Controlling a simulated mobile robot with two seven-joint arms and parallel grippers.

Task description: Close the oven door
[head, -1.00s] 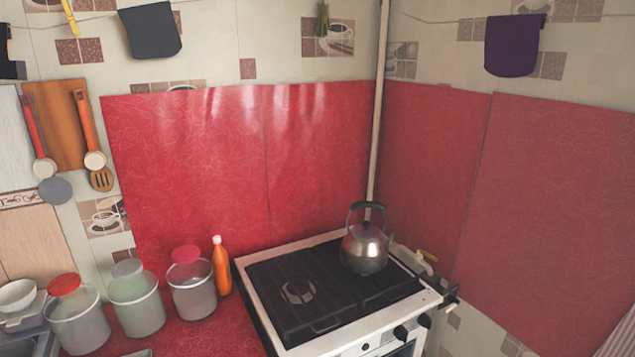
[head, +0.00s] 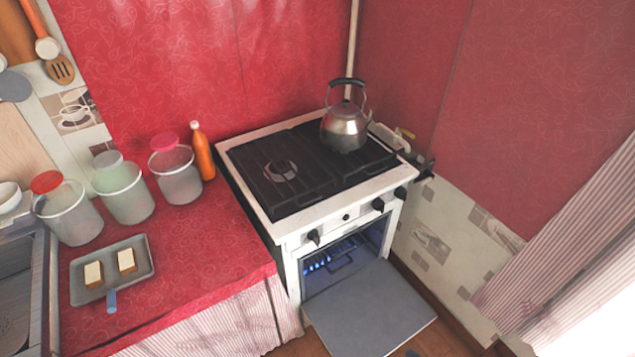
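The oven (head: 318,216) is a white stove with a black hob in the corner of the room. Its door (head: 368,309) is open, folded down and lying roughly level in front of the cavity. The cavity (head: 343,262) shows a rack and a bluish glow inside.
A steel kettle (head: 344,127) stands on the hob. Left of the oven, a red counter (head: 205,245) holds several jars, an orange bottle (head: 202,152) and a tray (head: 140,287) with two bread-like pieces. A striped curtain (head: 570,240) hangs at the right. Some wooden floor (head: 440,328) shows right of the door.

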